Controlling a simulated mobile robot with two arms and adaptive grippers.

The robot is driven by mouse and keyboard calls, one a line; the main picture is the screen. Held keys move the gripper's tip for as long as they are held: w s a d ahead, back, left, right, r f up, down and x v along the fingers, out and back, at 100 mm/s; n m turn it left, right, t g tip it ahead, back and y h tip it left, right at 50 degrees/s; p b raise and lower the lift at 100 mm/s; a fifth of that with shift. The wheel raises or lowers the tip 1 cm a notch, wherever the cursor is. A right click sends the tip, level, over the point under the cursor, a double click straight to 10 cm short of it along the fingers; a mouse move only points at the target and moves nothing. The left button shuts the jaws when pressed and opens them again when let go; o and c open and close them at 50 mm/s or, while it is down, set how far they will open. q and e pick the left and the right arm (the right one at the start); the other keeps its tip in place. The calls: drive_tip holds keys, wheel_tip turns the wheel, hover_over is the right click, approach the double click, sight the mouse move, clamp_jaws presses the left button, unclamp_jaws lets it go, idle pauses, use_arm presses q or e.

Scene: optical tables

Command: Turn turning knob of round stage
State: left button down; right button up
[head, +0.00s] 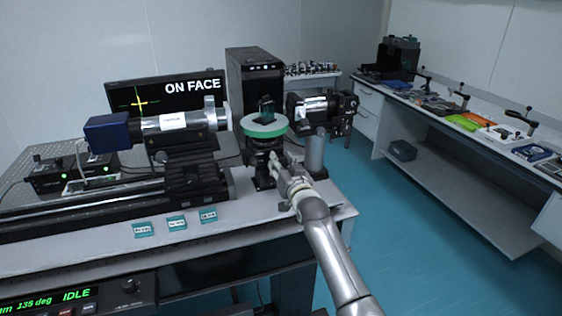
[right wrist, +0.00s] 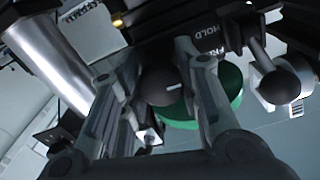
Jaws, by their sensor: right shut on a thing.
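The round stage (head: 264,127) stands on the optical table as a white and green disc on a black mount, with a dark upright piece on top. My right gripper (head: 276,164) reaches in from the lower right to the front of the mount, just below the disc. In the right wrist view, the dark round turning knob (right wrist: 160,86) with a white mark is between the two fingers, and the gripper is shut on it. The green rim (right wrist: 230,88) shows behind the right finger. In the head view the knob is largely hidden by the gripper. My left gripper is not in view.
A blue and silver laser tube (head: 172,122) lies left of the stage. A camera-like device (head: 325,106) stands to the right, above a grey post (head: 315,152). Small teal labelled blocks (head: 177,223) line the front. The floor at right is clear.

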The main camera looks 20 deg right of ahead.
drive_tip(key=o, duration=1)
drive_tip(key=shift+s+d, duration=0.2)
drive_tip(key=shift+s, duration=5.85)
drive_tip(key=shift+f, duration=0.1)
